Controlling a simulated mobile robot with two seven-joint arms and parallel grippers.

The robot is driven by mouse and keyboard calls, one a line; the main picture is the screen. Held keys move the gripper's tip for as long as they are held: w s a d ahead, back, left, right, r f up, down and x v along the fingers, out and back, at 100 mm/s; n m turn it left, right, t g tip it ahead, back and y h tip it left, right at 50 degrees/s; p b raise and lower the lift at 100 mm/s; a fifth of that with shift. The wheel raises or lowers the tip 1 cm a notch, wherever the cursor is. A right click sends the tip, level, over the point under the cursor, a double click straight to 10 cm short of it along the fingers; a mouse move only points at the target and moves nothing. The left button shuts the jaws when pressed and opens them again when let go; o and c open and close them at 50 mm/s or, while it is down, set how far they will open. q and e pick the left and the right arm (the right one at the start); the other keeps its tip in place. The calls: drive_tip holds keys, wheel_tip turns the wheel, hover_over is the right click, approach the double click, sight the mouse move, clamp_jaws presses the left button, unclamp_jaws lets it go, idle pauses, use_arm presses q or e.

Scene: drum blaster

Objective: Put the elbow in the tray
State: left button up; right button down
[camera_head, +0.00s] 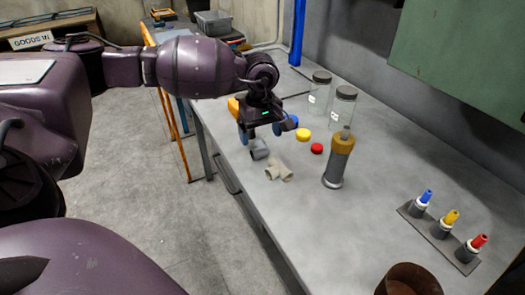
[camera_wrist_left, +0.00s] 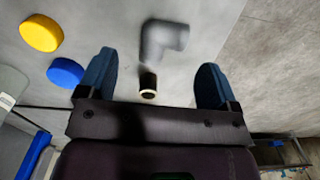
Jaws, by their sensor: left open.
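In the left wrist view the elbow (camera_wrist_left: 167,38) lies beyond the space between the open fingertips (camera_wrist_left: 157,68), and nothing is held. My right gripper is not in view.
A grey cylinder with a yellow top (camera_head: 339,159) stands to the right. A plate with coloured-tipped pieces (camera_head: 441,231) lies farther right.

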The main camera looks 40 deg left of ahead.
sight(260, 147)
use_arm(q)
wheel_tip(260, 147, down, 5)
drive_tip(key=shift+s+b, duration=0.15)
drive_tip(key=shift+b, duration=0.35)
drive_tip(key=shift+r, duration=0.1)
drive_tip(key=c, duration=1.2)
